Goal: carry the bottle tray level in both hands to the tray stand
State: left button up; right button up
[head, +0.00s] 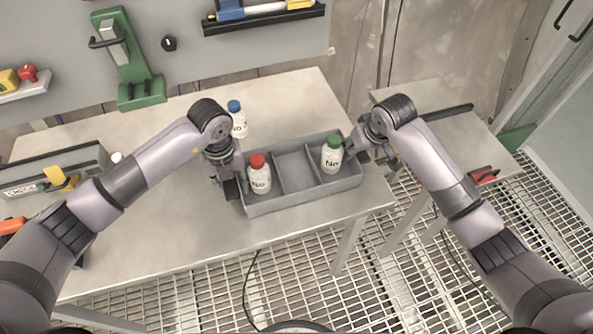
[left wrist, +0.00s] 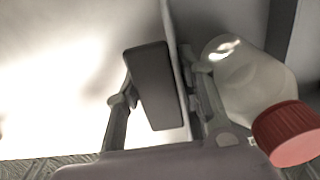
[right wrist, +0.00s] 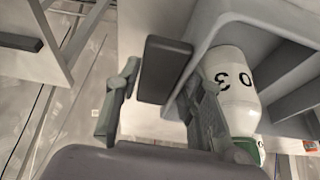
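The grey bottle tray (head: 300,196) is at the right end of the workbench; I cannot tell whether it touches the top. A red-capped white bottle (head: 259,176) stands in its left compartment and a green-capped one (head: 332,155) in its right; the middle is empty. My left gripper (head: 232,178) is shut on the tray's left end wall, one finger each side, in the left wrist view (left wrist: 182,90). My right gripper (head: 368,153) is shut on the right end wall, in the right wrist view (right wrist: 185,95). A small steel table (head: 440,135), apparently the tray stand, is at right.
A blue-capped bottle (head: 237,120) stands on the workbench (head: 150,240) just behind the tray. A gap over grating floor (head: 385,265) separates the workbench and small table. Red-handled tools (head: 484,175) are at the small table's near edge.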

pick_arm(q)
grip_shut()
pick_arm(e)
grip_shut()
pick_arm(q)
jog(key=shift+r, duration=0.1)
pick_arm(e)
jog(key=shift+w+r, duration=0.1)
jog(key=shift+r, duration=0.05)
